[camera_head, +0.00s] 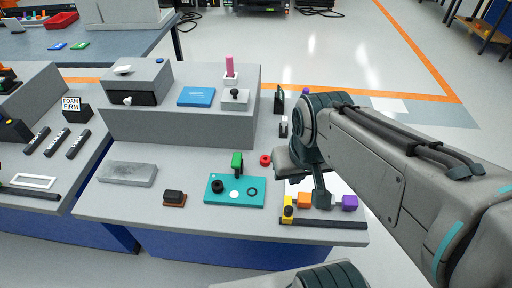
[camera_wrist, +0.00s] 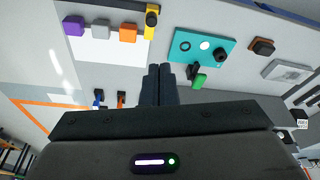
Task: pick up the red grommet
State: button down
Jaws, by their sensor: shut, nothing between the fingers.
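The red grommet (camera_head: 265,160) is a small ring lying flat on the grey table in the head view, behind the teal board (camera_head: 246,203) and left of my gripper. I cannot see it in the wrist view, where my fingers and gripper body cover part of the table.
A green-topped upright piece (camera_head: 237,164) stands close left of the grommet. An orange block (camera_head: 304,200), a purple block (camera_head: 350,203) and a yellow piece (camera_head: 288,208) lie near my fingers. A grey raised shelf (camera_head: 180,128) stands behind left.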

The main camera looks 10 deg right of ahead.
aim_at(265, 160)
jog(key=k, duration=1.15)
jog(key=u, duration=0.8)
jog(key=i, duration=0.9)
jog(key=z, duration=0.6)
jog(key=i, duration=0.65)
jog(key=z, duration=0.7)
